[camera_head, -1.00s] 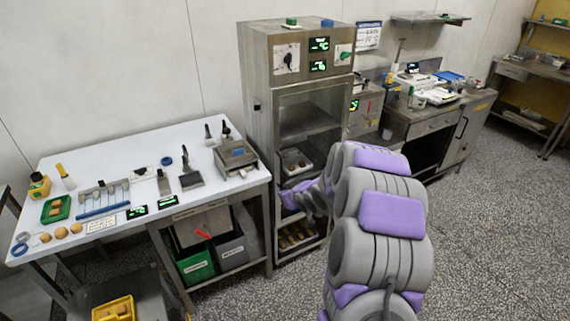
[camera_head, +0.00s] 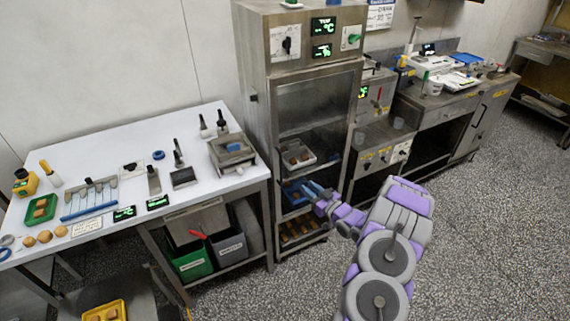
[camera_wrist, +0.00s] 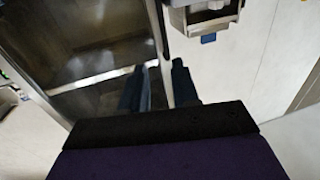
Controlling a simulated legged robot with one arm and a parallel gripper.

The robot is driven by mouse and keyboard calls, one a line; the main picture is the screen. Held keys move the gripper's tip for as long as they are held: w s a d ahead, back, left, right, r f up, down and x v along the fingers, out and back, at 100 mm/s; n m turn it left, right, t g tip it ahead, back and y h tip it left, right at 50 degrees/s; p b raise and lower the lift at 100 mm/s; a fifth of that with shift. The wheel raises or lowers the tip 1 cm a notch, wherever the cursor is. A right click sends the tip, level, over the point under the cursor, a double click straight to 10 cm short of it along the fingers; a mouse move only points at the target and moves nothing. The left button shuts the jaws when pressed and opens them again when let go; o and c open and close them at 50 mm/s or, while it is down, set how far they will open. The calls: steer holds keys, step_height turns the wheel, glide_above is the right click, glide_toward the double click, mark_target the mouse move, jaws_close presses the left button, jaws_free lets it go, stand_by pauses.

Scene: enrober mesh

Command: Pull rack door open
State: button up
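The rack (camera_head: 253,110) is a tall steel cabinet in the middle of the head view. Its glass door (camera_head: 318,100) looks shut, with trays visible behind it. My gripper (camera_head: 312,190) is in front of the door's lower half, left of its right edge. In the wrist view, the dark glass door (camera_wrist: 95,60) with its metal frame fills the left side. The two dark fingers of my gripper (camera_wrist: 159,86) are apart there. A bright metal strip shows between them; I cannot tell whether they touch it. The door handle is not clearly seen.
A white worktable (camera_head: 105,170) with tools and a scale stands left of the rack, with a green bin (camera_head: 192,266) and a grey bin (camera_head: 230,250) beneath. Steel counters (camera_head: 440,115) stand to the right. The speckled floor (camera_head: 480,220) at front right is clear.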

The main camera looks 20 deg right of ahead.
glide_toward(281, 166)
steer(key=b+x, duration=0.3)
steer(key=x, duration=0.6)
steer(key=shift+w+a+f, duration=0.1)
steer(key=shift+w+a, duration=0.05)
steer(key=shift+w, duration=0.1)
steer(key=shift+w+d+b, duration=0.3)
steer(key=shift+w+d, duration=0.1)
steer(key=shift+w, duration=0.15)
steer(key=shift+a, duration=0.4)
steer(key=c, duration=0.4)
jaws_close()
steer(key=shift+d, duration=0.1)
